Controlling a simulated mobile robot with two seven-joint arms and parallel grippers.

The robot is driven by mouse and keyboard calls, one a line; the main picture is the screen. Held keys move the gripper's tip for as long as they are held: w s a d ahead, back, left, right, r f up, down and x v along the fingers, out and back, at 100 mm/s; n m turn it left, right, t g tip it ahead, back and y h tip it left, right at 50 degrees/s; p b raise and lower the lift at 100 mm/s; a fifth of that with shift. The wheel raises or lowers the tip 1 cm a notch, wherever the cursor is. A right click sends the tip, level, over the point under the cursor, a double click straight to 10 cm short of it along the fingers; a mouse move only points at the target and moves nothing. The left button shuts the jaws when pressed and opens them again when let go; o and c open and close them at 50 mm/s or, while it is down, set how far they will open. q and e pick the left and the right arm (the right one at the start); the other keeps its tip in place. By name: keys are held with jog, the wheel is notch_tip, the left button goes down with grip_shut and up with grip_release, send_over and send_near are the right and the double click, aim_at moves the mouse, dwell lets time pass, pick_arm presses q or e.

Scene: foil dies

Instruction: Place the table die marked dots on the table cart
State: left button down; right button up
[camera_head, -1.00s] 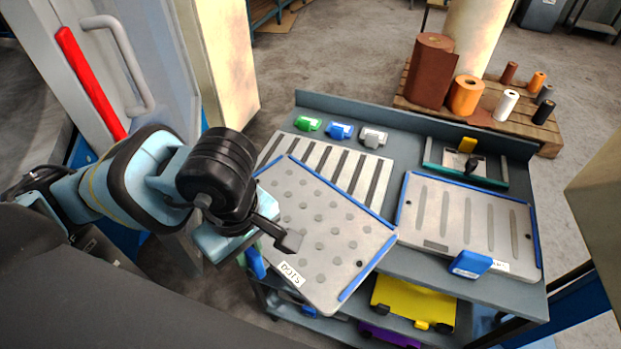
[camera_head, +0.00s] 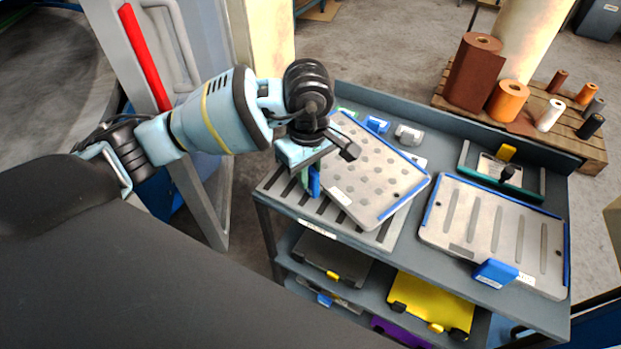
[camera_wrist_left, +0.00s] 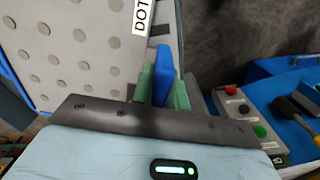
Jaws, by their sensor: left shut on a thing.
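The die marked dots (camera_head: 375,170) is a pale plate with round grey dots and blue edge strips. Its DOTS label (camera_wrist_left: 143,16) shows in the left wrist view. My left gripper (camera_head: 312,180) is shut on the die's blue handle (camera_wrist_left: 162,75), with green finger pads on both sides. The die is held tilted over the left part of the table cart (camera_head: 420,255), above a striped plate (camera_head: 285,195) lying there. I cannot tell whether the die touches that plate. My right gripper is not in view.
A slotted die (camera_head: 490,230) with a blue handle lies on the cart's right side. Small blue (camera_head: 376,124) and grey (camera_head: 408,134) blocks and a green-edged tool (camera_head: 500,172) stand along the back. Lower shelves hold a yellow die (camera_head: 430,302) and others. A pallet with rolls (camera_head: 480,75) stands behind.

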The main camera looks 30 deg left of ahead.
pick_arm(q)
jog(key=shift+w+r, duration=0.15)
jog(key=shift+w, duration=0.25)
jog(key=shift+w, duration=0.25)
notch_tip(320, 180, down, 3)
jog(key=shift+f, duration=0.45)
jog(key=c, duration=1.8)
grip_release()
jog(key=shift+a+f, duration=0.1)
jog(key=shift+f, duration=0.05)
jog(key=o, duration=0.4)
jog(key=shift+s, duration=0.1)
